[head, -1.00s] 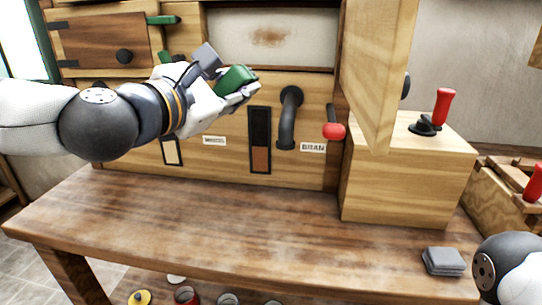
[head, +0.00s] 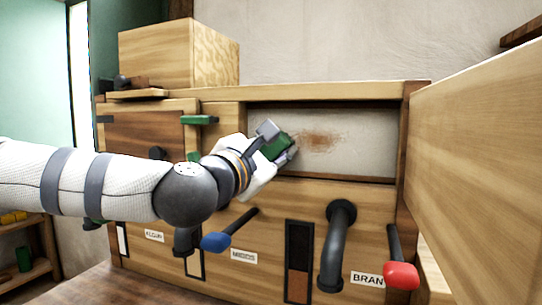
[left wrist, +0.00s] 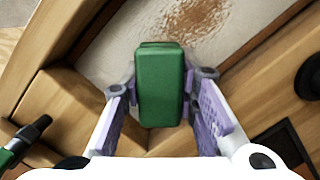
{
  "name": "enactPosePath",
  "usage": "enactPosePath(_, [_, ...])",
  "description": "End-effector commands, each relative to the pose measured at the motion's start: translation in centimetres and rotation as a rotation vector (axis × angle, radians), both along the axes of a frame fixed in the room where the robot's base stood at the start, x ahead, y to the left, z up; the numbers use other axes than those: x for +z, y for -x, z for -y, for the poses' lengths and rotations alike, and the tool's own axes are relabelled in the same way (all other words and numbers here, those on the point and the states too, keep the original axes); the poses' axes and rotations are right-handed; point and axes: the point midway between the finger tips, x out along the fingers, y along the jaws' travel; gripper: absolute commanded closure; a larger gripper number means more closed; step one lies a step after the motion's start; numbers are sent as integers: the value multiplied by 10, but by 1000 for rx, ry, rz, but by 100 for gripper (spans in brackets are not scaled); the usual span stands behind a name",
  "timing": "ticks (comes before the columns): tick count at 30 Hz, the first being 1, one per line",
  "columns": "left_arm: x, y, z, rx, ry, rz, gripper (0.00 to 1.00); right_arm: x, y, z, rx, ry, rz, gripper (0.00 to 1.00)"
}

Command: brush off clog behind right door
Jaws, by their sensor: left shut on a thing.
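The clog (head: 318,141) is a patchy brown smear on the pale panel (head: 365,140) in the recess. It also shows at the top of the left wrist view (left wrist: 203,14). The right door (head: 485,145) stands open on the right side of the recess. My left gripper (head: 287,155) is shut on a green brush (head: 275,147), shown as a green block between the fingers in the left wrist view (left wrist: 160,88). The brush is at the recess's left part, just left of the clog; I cannot tell whether it touches the panel. Its bristles are hidden. My right gripper is out of view.
Below the recess, a blue-knobbed lever (head: 217,241), a dark bent pipe (head: 335,240) and a red-knobbed lever (head: 400,274) stick out. The closed left door (head: 145,135) has a green latch (head: 199,120). The tabletop (head: 95,287) shows at lower left.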

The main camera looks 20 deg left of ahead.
Motion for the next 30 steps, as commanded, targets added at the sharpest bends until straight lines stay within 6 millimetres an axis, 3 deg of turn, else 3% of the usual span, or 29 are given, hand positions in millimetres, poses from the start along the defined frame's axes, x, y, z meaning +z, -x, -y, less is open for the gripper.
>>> enactPosePath(30, [1,-10,0,-1,-1,1,95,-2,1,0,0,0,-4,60])
